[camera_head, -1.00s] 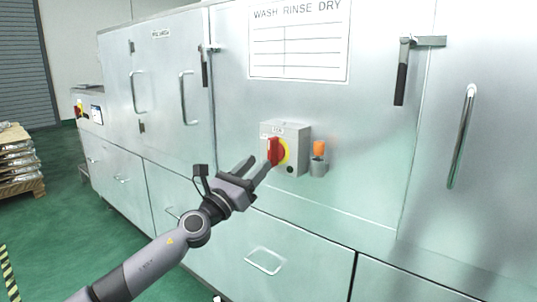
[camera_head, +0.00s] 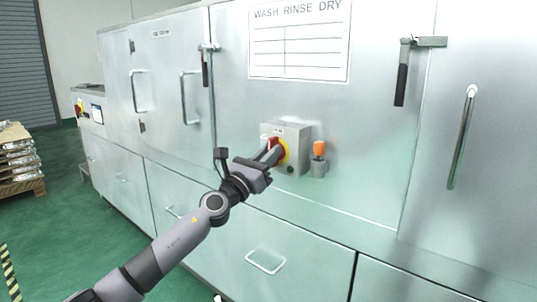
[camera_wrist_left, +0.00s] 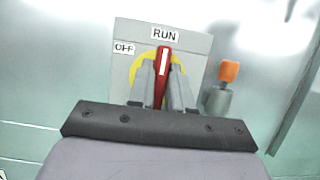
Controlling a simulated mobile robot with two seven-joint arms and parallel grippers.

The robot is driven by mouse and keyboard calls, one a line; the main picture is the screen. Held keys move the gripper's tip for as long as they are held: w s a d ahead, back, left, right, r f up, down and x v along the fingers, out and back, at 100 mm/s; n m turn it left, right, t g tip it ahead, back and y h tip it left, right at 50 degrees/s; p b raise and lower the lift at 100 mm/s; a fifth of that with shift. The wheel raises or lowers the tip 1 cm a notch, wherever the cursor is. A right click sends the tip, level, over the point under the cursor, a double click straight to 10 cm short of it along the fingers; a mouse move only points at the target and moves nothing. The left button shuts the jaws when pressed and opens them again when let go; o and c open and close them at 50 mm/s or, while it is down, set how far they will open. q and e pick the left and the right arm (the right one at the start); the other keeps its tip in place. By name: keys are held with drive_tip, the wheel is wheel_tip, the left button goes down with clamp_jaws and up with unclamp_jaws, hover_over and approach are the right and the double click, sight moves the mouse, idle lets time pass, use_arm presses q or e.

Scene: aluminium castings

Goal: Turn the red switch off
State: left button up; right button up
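The red switch (camera_wrist_left: 162,72) sits on a yellow disc on a grey switch box (camera_head: 299,134) on the machine's front. In the left wrist view its white mark points up towards the RUN label (camera_wrist_left: 165,35); the OFF label (camera_wrist_left: 124,48) is to the left. My left gripper (camera_wrist_left: 163,84) is at the switch, with one finger on each side of it. The fingers are close to the handle, but I cannot tell whether they press on it. In the head view the gripper (camera_head: 269,155) partly covers the switch. My right gripper is not in view.
An orange-topped grey fitting (camera_head: 319,158) is mounted just right of the box. Door handles, such as the long bar (camera_head: 462,137), stand out from the metal front. A drawer handle (camera_head: 265,261) is below. A pallet of castings (camera_head: 20,165) stands far left on green floor.

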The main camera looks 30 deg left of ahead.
use_arm(q)
clamp_jaws()
drive_tip(key=shift+a+f+n+g+y+p, duration=0.1)
drive_tip(key=shift+n+g+y+p, duration=0.95)
drive_tip(key=shift+n+p, duration=2.3)
drive_tip(key=shift+n+g+y+p, duration=0.75)
drive_tip(key=shift+n+y+p, duration=0.6)
drive_tip(key=shift+n+p, duration=2)
drive_tip(key=shift+a+f+n+g+y+p, duration=0.1)
drive_tip(key=shift+n+g+y+p, duration=1.5)
drive_tip(key=shift+n, duration=3)
drive_tip(key=shift+t+h+p, duration=0.4)
drive_tip(key=shift+t+p, duration=0.15)
drive_tip(key=shift+t, duration=0.15)
drive_tip(key=o, duration=0.6)
unclamp_jaws()
drive_tip(key=shift+c, duration=0.2)
